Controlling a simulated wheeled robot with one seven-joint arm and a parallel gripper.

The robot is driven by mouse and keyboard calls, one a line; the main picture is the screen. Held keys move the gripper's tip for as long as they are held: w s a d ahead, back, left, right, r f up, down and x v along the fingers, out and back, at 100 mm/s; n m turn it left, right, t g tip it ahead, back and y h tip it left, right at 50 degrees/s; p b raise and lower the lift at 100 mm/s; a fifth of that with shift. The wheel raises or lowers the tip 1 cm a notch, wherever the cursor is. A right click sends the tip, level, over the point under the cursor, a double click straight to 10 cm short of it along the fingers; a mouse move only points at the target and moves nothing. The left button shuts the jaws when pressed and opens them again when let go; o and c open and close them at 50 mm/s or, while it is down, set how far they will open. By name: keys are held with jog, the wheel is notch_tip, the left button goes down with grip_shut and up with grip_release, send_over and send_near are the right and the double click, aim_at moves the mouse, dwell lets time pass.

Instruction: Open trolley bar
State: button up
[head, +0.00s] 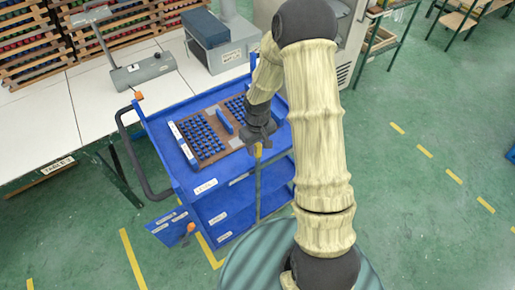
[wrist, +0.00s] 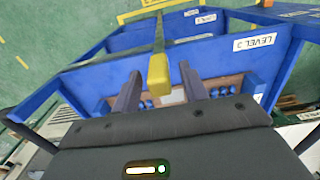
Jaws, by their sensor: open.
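The blue trolley (head: 205,186) stands beside the white table, with labelled shelves on its near side. A thin upright bar (head: 258,185) with a yellow top end runs down the front of the trolley across the shelf openings. My gripper (head: 260,142) is just above the bar's top end at the trolley's front edge. In the wrist view my gripper (wrist: 159,72) is open, and the bar's yellow end (wrist: 158,76) appears between the two fingers. I cannot tell whether the fingers touch it.
A brown tray with blue pieces (head: 202,137) lies on the trolley top. A dark handle (head: 133,150) curves off the trolley's left side. The white table (head: 45,118) stands at left, and a grey cabinet (head: 345,60) behind. Green floor is free at right.

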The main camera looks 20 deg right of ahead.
jog(key=shift+f, duration=1.3)
grip_shut()
jog(key=shift+w, duration=0.1)
